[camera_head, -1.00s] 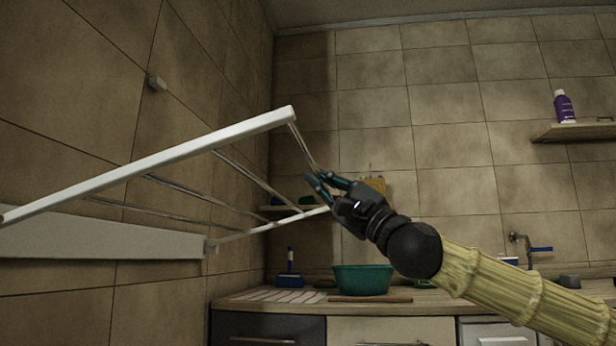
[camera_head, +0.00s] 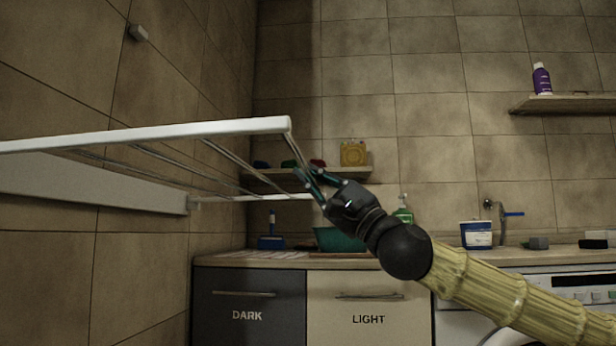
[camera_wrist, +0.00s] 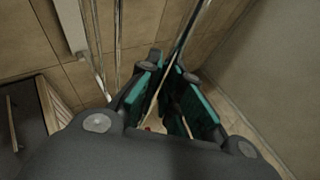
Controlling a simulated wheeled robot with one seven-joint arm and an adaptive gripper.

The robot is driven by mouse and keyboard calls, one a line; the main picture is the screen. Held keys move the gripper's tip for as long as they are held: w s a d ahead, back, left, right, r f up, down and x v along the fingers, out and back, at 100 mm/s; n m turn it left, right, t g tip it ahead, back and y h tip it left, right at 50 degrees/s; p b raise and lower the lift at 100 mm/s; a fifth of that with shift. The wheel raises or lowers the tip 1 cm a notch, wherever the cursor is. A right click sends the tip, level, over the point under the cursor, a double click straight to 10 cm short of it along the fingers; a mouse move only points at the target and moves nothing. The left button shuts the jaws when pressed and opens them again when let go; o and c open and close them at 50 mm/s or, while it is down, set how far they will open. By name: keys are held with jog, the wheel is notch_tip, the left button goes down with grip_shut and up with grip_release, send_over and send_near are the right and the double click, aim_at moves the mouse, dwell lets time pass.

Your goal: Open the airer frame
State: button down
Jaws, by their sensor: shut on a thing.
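The airer frame (camera_head: 150,132) is a white wall-mounted frame with thin metal rods, seen at the left in the head view. It now stands out from the wall nearly level. Its long white wall plate (camera_head: 95,188) is fixed to the tiles behind it. My gripper (camera_head: 312,180) is at the frame's outer right end, shut on the outermost rod. In the wrist view, the rod (camera_wrist: 188,38) runs between the green finger pads of my gripper (camera_wrist: 172,95). The exact contact is partly hidden by the fingers.
A small wall catch (camera_head: 138,33) sits high on the left wall. Below are a counter (camera_head: 290,262) with a green basin (camera_head: 338,240), a blue brush (camera_head: 271,240) and a white-blue tub (camera_head: 476,235). A shelf (camera_head: 350,172) holds a yellow box (camera_head: 353,153). A washing machine (camera_head: 560,290) stands at the right.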

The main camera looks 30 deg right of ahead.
jog(key=shift+r, duration=0.1)
jog(key=c, duration=1.6)
grip_release()
jog(key=shift+o, duration=0.2)
jog(key=shift+s+d, duration=0.1)
jog(key=shift+s, duration=0.05)
jog(key=v, duration=1.2)
